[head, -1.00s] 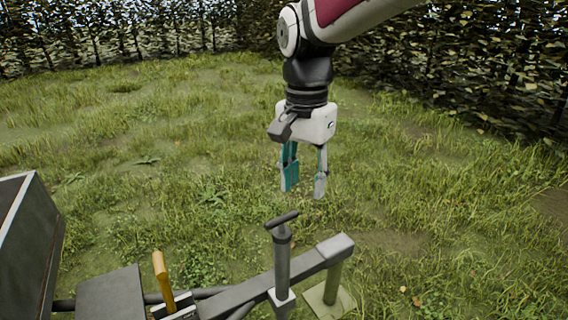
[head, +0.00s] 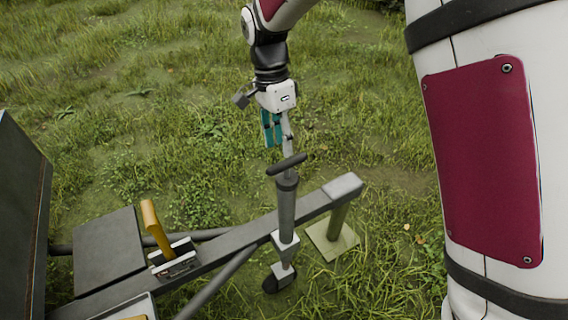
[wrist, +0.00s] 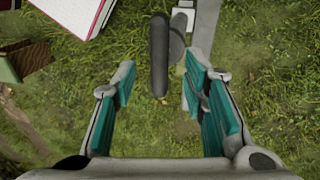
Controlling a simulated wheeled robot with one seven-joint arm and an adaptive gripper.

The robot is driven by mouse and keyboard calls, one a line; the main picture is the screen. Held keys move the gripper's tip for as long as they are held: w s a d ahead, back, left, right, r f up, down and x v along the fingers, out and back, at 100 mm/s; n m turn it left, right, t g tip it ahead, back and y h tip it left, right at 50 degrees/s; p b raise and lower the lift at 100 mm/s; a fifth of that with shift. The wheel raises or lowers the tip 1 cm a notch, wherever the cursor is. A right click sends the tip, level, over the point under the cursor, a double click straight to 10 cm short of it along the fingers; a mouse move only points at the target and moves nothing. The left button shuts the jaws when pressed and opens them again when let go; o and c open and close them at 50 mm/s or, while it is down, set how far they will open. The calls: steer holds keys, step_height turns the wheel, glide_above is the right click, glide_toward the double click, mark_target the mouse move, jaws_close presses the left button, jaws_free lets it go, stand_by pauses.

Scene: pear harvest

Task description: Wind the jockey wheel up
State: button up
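The jockey wheel stands upright on the grey drawbar, with a dark crank handle (head: 287,164) on top of its grey tube (head: 286,208). The small dark wheel (head: 278,280) shows below the drawbar, close to the grass. My gripper (head: 279,138) is just above and behind the handle in the head view, pointing down. In the wrist view my gripper (wrist: 161,72) is open, with its teal-padded fingers apart. The handle (wrist: 158,55) appears between the fingertips there, lengthwise to the view. I see no contact, and the exact height gap cannot be told.
The drawbar (head: 232,255) runs to a post on a pale square plate (head: 333,240) at right. A yellow lever (head: 155,228) stands left of the jockey wheel. A dark trailer box (head: 22,210) is at far left. Grass behind is open.

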mark_target(283, 161)
steer(key=f, duration=0.4)
steer(key=s+f, duration=0.1)
steer(key=f, duration=0.2)
steer(key=shift+s+d+b, duration=0.1)
steer(key=shift+d+b, duration=0.2)
steer(key=shift+d, duration=0.05)
steer(key=shift+c, duration=0.6)
jaws_close()
